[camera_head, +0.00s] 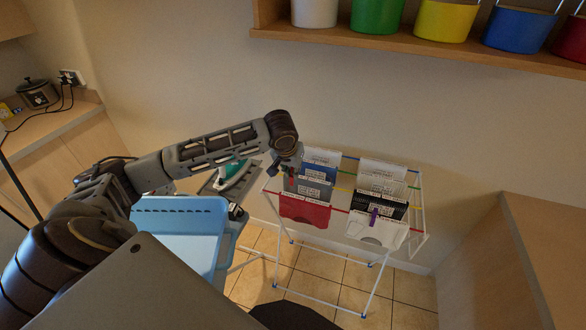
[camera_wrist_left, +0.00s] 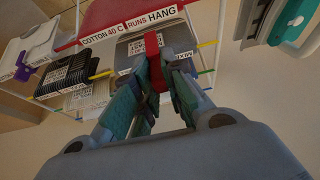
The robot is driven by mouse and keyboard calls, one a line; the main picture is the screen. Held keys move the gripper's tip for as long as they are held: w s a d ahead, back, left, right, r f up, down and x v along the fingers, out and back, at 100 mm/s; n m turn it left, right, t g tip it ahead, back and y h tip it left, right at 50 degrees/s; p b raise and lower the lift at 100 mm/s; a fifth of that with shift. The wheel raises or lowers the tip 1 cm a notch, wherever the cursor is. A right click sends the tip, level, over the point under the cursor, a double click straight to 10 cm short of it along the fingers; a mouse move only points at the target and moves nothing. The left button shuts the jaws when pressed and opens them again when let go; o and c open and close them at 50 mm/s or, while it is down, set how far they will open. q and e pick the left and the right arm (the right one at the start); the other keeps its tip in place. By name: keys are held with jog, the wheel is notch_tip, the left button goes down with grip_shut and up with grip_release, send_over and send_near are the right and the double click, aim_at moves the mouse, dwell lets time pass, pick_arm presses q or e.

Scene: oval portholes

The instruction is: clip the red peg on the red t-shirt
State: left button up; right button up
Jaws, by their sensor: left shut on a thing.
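The red t-shirt (camera_head: 304,212) hangs over the front left of the white drying rack. It also shows at the top of the left wrist view (camera_wrist_left: 125,10), with a label reading "COTTON 40 C RUNS HANG". My left gripper (camera_head: 292,174) is above and just behind the shirt's top edge. In the left wrist view its fingers (camera_wrist_left: 155,85) are shut on the red peg (camera_wrist_left: 152,48), which sticks out beyond the fingertips towards the hung clothes. I cannot tell whether the peg touches the shirt. My right gripper is not in view.
Grey, blue and white clothes hang behind the red t-shirt. A white shirt (camera_head: 378,232) with a purple peg (camera_head: 374,216) hangs to the right, with a black one (camera_head: 385,198) behind. A light blue basket (camera_head: 180,215) stands left of the rack (camera_head: 424,222). Coloured buckets line the shelf above.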

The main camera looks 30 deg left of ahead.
aim_at(293, 196)
pick_arm(q)
jog(key=shift+f, duration=1)
jog(key=shift+f+b, duration=0.6)
jog(key=shift+f, duration=0.5)
jog(key=shift+f+b, duration=1.15)
jog(key=shift+b, duration=0.3)
jog(key=shift+f, duration=0.3)
jog(key=shift+w+f, duration=0.1)
jog(key=shift+f, duration=1.05)
jog(key=shift+f+p, duration=0.35)
jog(key=shift+f, duration=0.25)
jog(key=o, duration=0.8)
jog(key=shift+c, duration=0.2)
